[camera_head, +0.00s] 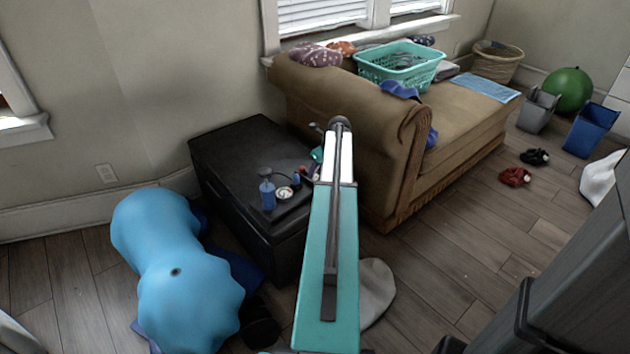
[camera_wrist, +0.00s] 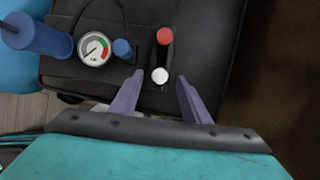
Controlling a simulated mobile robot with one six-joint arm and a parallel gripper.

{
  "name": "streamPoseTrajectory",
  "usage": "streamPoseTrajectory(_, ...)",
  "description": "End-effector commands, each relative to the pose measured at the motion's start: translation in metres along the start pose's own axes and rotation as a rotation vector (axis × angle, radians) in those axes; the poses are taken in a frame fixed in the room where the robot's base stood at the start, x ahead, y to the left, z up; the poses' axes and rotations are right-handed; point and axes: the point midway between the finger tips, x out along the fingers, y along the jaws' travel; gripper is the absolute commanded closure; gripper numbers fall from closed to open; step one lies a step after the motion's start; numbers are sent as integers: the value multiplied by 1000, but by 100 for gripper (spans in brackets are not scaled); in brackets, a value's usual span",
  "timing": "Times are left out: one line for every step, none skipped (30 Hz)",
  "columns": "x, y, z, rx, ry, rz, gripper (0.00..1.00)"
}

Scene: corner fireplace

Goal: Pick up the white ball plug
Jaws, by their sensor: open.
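The white ball plug (camera_wrist: 160,76) is a small round white piece on the black table, seen in the wrist view just beyond my fingertips. A red ball (camera_wrist: 165,36) sits a little beyond it, with a dark piece between the two. My gripper (camera_wrist: 157,82) is open, one purple finger to the left of the white ball and one to the right, with nothing held. In the head view my teal and white arm reaches over the black table (camera_head: 235,150) and hides the plug and my fingertips.
A blue pump (camera_wrist: 40,38), a round pressure gauge (camera_wrist: 94,48) and a small blue cap (camera_wrist: 122,49) lie left of the white ball. A brown couch (camera_head: 400,140) stands right of the table. A blue inflatable (camera_head: 175,270) lies on the floor at left.

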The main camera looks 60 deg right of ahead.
Motion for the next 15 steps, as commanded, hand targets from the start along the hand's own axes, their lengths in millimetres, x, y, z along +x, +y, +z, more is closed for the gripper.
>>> streamPoseTrajectory(8,0,0,0,0,1,57)
streamPoseTrajectory(12,-1,0,-1,0,1,57)
streamPoseTrajectory(15,0,0,0,0,1,57)
streamPoseTrajectory(18,0,0,0,0,1,57)
streamPoseTrajectory(20,0,0,0,0,1,57)
streamPoseTrajectory(22,0,0,0,0,1,57)
streamPoseTrajectory(23,0,0,0,0,0,57)
streamPoseTrajectory(23,0,0,0,0,0,57)
streamPoseTrajectory(24,0,0,0,0,0,57)
streamPoseTrajectory(24,0,0,0,0,0,57)
streamPoseTrajectory(24,0,0,0,0,0,57)
streamPoseTrajectory(23,0,0,0,0,0,57)
streamPoseTrajectory(23,0,0,1,0,0,57)
streamPoseTrajectory(23,0,0,1,0,0,57)
streamPoseTrajectory(23,0,0,1,0,0,57)
